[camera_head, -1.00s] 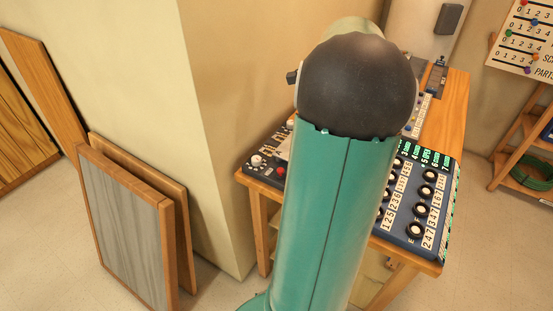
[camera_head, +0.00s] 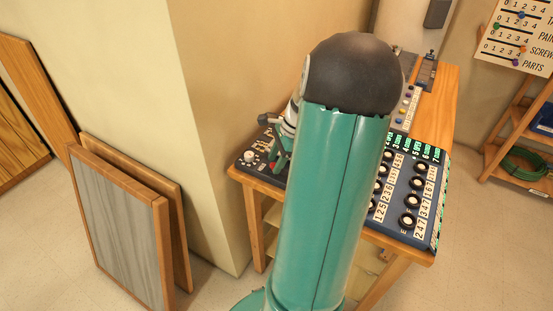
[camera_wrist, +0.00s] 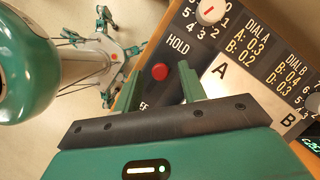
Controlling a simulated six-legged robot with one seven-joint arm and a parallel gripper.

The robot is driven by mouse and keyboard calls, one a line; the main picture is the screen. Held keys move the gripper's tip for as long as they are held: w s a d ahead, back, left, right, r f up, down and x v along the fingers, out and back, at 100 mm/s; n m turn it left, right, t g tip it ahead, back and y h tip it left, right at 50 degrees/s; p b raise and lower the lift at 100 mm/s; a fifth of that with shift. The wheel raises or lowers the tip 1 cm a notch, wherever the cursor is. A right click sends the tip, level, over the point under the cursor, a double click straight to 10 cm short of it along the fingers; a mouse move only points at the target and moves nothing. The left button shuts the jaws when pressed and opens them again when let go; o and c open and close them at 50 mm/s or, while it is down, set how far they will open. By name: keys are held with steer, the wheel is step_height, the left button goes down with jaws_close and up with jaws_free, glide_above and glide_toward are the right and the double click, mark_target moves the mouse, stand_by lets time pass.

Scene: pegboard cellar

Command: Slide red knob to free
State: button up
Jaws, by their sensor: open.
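The red knob (camera_wrist: 160,72) is a small round cap on a dark panel (camera_wrist: 188,46) in the wrist view. The word HOLD is printed on the panel beyond it. My gripper (camera_wrist: 159,70) is open, with one green finger on each side of the knob in the picture. I cannot tell whether a finger touches it. In the head view my gripper (camera_head: 277,150) is over the dark panel at the table's left end, and the knob is mostly hidden there.
A white dial (camera_wrist: 210,10) and a white plate marked A and B (camera_wrist: 252,92) are near the knob. A blue panel of black knobs (camera_head: 410,200) stands on the wooden table (camera_head: 440,95). Framed boards (camera_head: 120,225) lean against the wall corner at left.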

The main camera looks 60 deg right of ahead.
jaws_close()
steer(key=shift+s+d, duration=0.2)
steer(key=shift+s, duration=1.55)
jaws_free()
steer(key=shift+s, duration=0.1)
steer(key=v, duration=1.3)
steer(key=shift+r, duration=0.45)
